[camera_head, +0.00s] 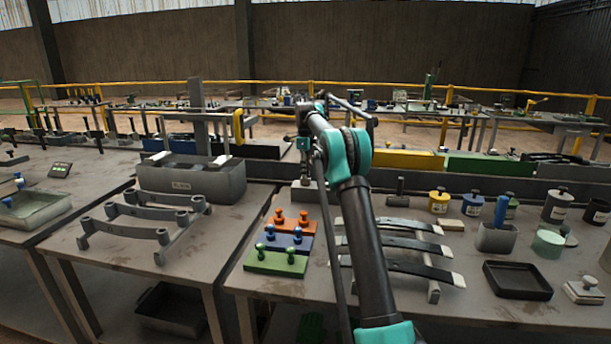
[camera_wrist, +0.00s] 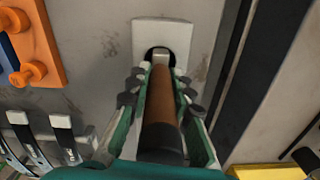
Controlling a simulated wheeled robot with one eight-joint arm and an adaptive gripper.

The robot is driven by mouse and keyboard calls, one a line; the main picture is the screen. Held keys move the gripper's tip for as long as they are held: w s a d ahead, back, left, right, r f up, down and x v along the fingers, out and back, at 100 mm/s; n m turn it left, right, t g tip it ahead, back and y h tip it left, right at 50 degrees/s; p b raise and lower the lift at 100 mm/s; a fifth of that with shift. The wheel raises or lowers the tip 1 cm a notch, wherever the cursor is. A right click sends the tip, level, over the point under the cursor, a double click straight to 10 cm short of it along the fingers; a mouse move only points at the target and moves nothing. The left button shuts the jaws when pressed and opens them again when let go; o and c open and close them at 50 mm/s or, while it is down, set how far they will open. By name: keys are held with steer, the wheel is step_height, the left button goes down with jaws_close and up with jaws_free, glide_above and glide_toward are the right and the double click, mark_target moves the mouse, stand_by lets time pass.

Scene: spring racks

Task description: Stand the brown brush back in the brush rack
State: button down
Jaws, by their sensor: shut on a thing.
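The brown brush (camera_wrist: 161,103) shows in the wrist view as a brown shaft with a black near end. My gripper (camera_wrist: 160,80) is shut on it, one green finger on each side. The far end of the brush has a pale tip over a dark round hole in a light grey block, which looks like the brush rack (camera_wrist: 163,31). I cannot tell how deep the tip sits in the hole. In the head view my gripper (camera_head: 304,147) is above the same small block (camera_head: 303,196), and the brush is hard to make out there.
Orange, blue and green knobbed blocks (camera_head: 276,262) lie in front of the rack. Leaf springs on a stand (camera_head: 434,290) lie right of them, partly behind my arm. A grey bin (camera_head: 225,187) stands to the left. Cans and a black tray (camera_head: 517,281) are at right.

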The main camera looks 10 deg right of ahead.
steer(key=shift+f, duration=0.75)
steer(key=shift+f, duration=0.2)
steer(key=c, duration=1.3)
jaws_free()
steer(key=shift+c, duration=0.2)
